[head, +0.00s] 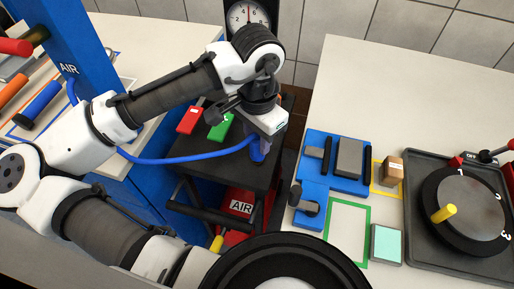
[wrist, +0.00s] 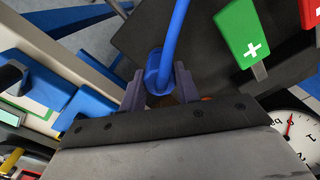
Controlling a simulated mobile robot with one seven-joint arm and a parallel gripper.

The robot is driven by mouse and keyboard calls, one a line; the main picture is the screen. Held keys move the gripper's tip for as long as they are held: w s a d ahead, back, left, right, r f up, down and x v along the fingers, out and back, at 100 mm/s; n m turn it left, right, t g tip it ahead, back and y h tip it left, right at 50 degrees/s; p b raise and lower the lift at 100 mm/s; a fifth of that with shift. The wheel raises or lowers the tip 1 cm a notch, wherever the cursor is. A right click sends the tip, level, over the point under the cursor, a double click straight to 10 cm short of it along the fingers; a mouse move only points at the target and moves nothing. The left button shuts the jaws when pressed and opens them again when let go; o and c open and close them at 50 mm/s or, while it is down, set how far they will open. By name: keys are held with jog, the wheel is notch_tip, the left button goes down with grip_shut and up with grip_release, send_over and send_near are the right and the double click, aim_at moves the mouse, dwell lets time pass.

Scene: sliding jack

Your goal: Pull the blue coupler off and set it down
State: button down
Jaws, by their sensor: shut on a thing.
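The blue coupler (head: 257,153) is at the end of a blue hose, over the dark top of the black stand (head: 195,155). It also shows in the wrist view (wrist: 156,72), between the two fingers. My gripper (head: 264,144) points down and is shut on the coupler; its fingers show on both sides in the wrist view (wrist: 159,88). The fitting below the coupler is hidden, so I cannot tell whether the two are joined. The blue hose (head: 180,160) runs left from the coupler to the blue post.
Red (head: 190,119) and green (head: 221,127) handles are on the stand behind the coupler. A red AIR tank (head: 240,207) is below. A dial gauge (head: 248,15) is behind. The white table right holds a blue fixture (head: 318,185), a green-framed area (head: 347,222) and a turntable (head: 465,210).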

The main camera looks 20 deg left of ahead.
jog(key=shift+r+p, duration=1.45)
jog(key=shift+r, duration=0.05)
jog(key=shift+a, duration=0.1)
